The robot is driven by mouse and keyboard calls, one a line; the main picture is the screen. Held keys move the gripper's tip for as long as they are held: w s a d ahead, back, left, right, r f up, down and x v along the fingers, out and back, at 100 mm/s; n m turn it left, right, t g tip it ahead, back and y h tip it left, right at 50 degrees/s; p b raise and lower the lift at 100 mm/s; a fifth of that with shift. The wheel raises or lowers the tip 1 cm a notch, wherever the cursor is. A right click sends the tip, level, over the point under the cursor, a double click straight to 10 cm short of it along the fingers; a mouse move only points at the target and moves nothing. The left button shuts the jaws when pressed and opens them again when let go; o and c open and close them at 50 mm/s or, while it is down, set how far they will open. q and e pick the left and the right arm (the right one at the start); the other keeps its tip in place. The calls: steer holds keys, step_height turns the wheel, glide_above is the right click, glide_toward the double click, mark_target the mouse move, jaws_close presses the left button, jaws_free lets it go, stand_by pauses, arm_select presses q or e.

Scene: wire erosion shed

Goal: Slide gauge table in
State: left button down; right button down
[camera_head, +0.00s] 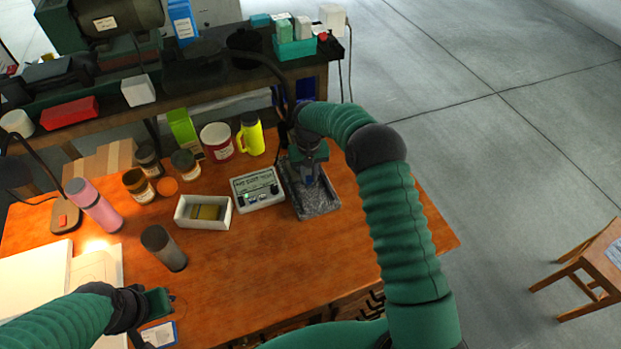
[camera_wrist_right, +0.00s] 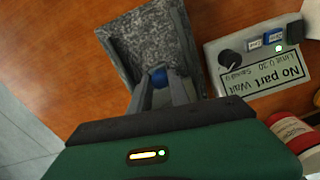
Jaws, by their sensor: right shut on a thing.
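The gauge (camera_head: 322,204) is a speckled grey stone slab with a raised grey edge, standing near the back right of the wooden table; its slab also fills the upper middle of the wrist view (camera_wrist_right: 150,38). My right gripper (camera_head: 309,178) reaches down over it from behind. Its fingers (camera_wrist_right: 160,85) are shut on a small blue knob (camera_wrist_right: 158,74) above the slab. The moving part under the knob is mostly hidden by the fingers. My left gripper (camera_head: 158,304) is at the front left, away from the gauge; its fingers are not clear.
A grey control box (camera_head: 258,188) with a green light, reading "No part Wait" in the wrist view, stands left of the gauge. The table's front middle is clear.

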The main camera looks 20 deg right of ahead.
steer(key=shift+w+r, duration=0.1)
steer(key=shift+w, duration=0.1)
steer(key=c, duration=1.2)
jaws_free()
steer(key=shift+w, duration=0.1)
steer(key=shift+c, duration=0.2)
step_height(320, 180, up, 17)
steer(key=shift+f, duration=0.2)
steer(key=s+a+f+t, duration=0.1)
steer(key=s+a+f, duration=0.1)
steer(key=s, duration=0.7)
steer(key=s+a+f+n, duration=0.1)
steer(key=s+a+f, duration=0.1)
steer(key=s, duration=0.7)
steer(key=s+a+f+n+t, duration=0.1)
steer(key=s+a+f, duration=0.1)
steer(key=s, duration=0.7)
steer(key=shift+a+t, duration=0.3)
steer(key=shift+a, duration=0.05)
